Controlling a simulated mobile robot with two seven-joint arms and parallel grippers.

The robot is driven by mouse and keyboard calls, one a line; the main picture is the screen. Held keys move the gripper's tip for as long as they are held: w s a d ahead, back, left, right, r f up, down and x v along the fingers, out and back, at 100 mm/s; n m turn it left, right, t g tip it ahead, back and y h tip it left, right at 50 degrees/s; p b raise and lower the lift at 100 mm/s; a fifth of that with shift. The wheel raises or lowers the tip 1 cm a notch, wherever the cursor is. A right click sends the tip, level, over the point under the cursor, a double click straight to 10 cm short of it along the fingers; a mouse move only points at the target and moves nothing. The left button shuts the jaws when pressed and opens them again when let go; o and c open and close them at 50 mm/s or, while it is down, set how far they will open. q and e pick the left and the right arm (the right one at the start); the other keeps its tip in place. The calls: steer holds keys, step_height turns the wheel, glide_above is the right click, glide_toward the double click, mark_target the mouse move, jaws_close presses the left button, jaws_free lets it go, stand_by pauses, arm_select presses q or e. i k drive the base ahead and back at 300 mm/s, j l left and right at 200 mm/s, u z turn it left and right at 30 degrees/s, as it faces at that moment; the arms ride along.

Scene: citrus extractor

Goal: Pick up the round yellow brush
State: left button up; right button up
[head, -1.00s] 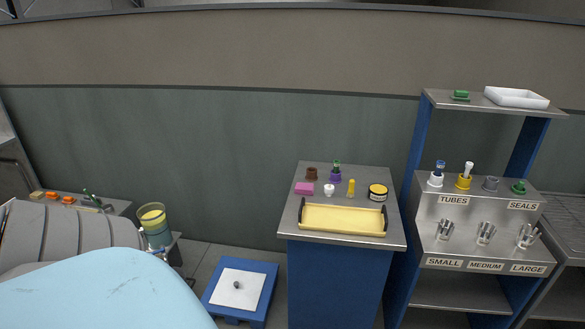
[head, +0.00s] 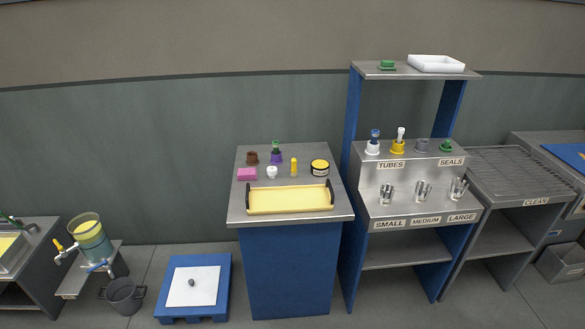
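No gripper of mine shows in the head view now. A round item with a yellow top and black sides (head: 320,167) stands at the right rear of the blue cabinet's counter; it may be the round yellow brush, but bristles cannot be made out. A slim upright yellow item (head: 294,168) stands just left of it, apart from it. Both stand behind a yellow tray with black handles (head: 288,200).
Beside them are a white item (head: 272,172), a purple item with a green top (head: 276,155), a brown item (head: 252,157) and a pink block (head: 247,174). A steel rack (head: 405,185) stands right. A blue platform (head: 165,292) and grey bucket (head: 123,295) are on the floor left.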

mark_target(294, 171)
steer(key=i+u, duration=0.15)
steer(key=i, duration=0.4)
steer(key=i+u, duration=0.2)
steer(key=i, duration=0.3)
steer(key=i+l+u, duration=0.15)
steer(key=i, duration=0.4)
steer(key=i+l+u, duration=0.15)
steer(key=i, duration=0.35)
